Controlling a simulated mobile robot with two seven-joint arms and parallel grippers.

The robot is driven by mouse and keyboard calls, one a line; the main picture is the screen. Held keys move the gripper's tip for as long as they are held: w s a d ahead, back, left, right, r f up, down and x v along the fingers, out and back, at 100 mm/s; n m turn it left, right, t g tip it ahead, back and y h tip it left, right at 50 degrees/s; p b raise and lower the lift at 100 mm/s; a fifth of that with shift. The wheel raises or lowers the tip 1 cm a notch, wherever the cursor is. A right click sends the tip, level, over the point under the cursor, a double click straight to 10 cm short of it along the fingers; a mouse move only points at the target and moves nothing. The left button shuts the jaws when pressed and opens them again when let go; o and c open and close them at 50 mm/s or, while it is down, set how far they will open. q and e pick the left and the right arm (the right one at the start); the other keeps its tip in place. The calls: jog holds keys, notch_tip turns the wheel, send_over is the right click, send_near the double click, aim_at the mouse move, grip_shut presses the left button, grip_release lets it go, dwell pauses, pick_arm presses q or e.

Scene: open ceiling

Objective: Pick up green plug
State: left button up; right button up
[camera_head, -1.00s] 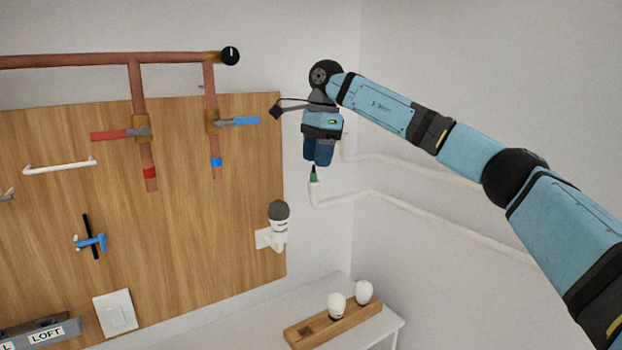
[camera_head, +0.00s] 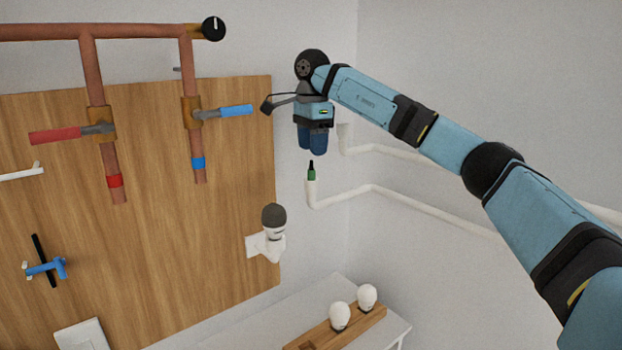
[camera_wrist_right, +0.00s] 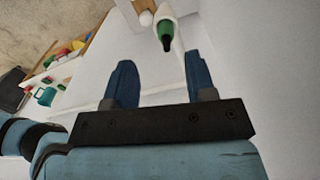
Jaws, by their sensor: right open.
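The green plug (camera_head: 311,173) is small, with a black tip, and stands upright in the open end of a white pipe (camera_head: 313,195) on the wall. My right gripper (camera_head: 313,152) is right above it in the head view, blue fingers pointing down. In the right wrist view the plug (camera_wrist_right: 166,38) shows beyond the fingertips, between the lines of the two fingers and nearer the right one. The right gripper (camera_wrist_right: 162,72) is open and empty, apart from the plug. My left gripper is not in view.
A wooden board (camera_head: 225,200) with copper pipes and valve handles stands left of the plug. A lamp (camera_head: 273,222) is mounted at its right edge. Below is a white table (camera_head: 300,300) with two bulbs in a wooden holder (camera_head: 375,317).

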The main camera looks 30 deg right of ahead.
aim_at(311, 169)
jog(key=shift+w+f, duration=0.1)
jog(key=shift+f, duration=0.35)
jog(key=shift+f+p, duration=0.3)
jog(key=shift+f, duration=0.1)
jog(key=f, duration=0.2)
jog(key=f+p, duration=0.1)
jog(key=shift+w+f, duration=0.25)
jog(key=shift+f, duration=0.1)
jog(key=shift+d+f, duration=0.1)
jog(key=shift+f, duration=0.35)
grip_shut()
